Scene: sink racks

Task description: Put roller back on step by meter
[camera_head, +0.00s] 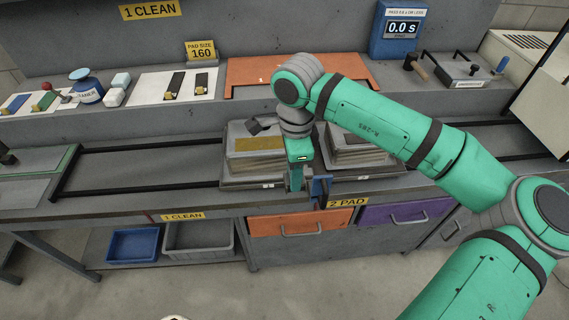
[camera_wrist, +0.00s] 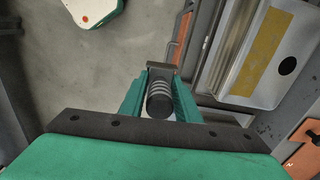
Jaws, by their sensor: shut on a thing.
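My gripper (camera_head: 306,186) is in front of the bench edge, pointing down, near the 2 PAD label. It is shut on what appears to be the roller (camera_head: 321,188), a blue and dark piece partly hidden by the fingers. In the wrist view a dark ringed cylinder (camera_wrist: 160,98) shows between the green fingers. The meter (camera_head: 403,30), a blue box reading 0.0 s, stands at the back right. The grey step (camera_head: 335,105) runs along the back of the bench below it.
Two pad stacks (camera_head: 245,160) sit beside and behind my gripper. An orange mat (camera_head: 250,72) lies on the step. Orange (camera_head: 300,222) and purple (camera_head: 405,213) drawers are below.

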